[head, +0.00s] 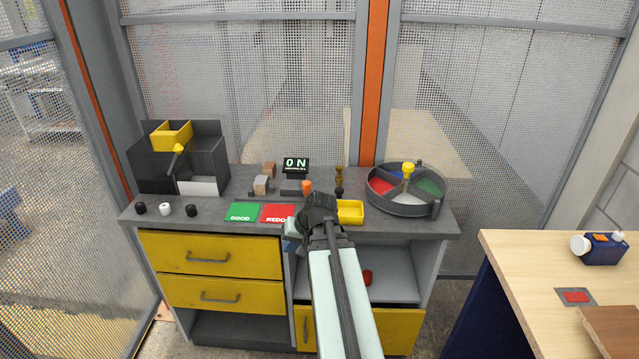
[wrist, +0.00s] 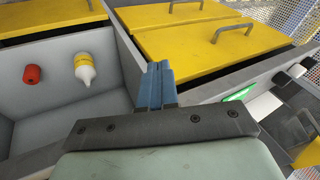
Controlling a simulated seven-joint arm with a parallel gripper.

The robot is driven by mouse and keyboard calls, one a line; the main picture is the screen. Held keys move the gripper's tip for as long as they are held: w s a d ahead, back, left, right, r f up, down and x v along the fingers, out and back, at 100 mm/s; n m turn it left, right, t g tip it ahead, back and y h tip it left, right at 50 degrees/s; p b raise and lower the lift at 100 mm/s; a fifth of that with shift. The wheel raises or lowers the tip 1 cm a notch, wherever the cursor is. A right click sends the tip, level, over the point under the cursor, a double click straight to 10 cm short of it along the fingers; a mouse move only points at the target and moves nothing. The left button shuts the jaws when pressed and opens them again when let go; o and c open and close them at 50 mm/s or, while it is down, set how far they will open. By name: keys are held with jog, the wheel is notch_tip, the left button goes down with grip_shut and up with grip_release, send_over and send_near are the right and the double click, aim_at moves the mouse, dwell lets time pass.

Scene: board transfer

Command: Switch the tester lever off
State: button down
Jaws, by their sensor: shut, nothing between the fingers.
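The tester's dark display (head: 296,165) reads ON in pale green letters, at the back middle of the grey bench in the head view. An orange knob (head: 307,186) stands at its front right and looks like the lever's handle; its exact tilt is too small to tell. My gripper (head: 289,243) is at the bench's front edge, below and in front of the tester, apart from it. In the wrist view its blue fingers (wrist: 155,84) are together and empty, over the cabinet's drawers and open shelf. The tester does not clearly show in the wrist view.
A green GOOD mat (head: 242,211) and red REDO mat (head: 277,212) lie before the tester. A yellow tray (head: 350,212), a divided round tray (head: 408,209) and small blocks (head: 261,184) stand nearby. Yellow drawers (head: 211,256) are below. A wooden table (head: 535,262) is at right.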

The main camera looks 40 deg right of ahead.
aim_at(304, 184)
jog(key=s+d+r+t, duration=0.2)
jog(key=d+r, duration=1.7)
jog(key=d, duration=0.2)
jog(key=shift+h, duration=0.4)
jog(key=x, duration=0.9)
jog(key=shift+w+d+f, duration=0.15)
jog(key=shift+w+f, duration=0.05)
jog(key=shift+w+a, duration=0.65)
jog(key=shift+a, duration=0.25)
jog(key=shift+w+a, duration=0.6)
jog(key=shift+a, duration=0.05)
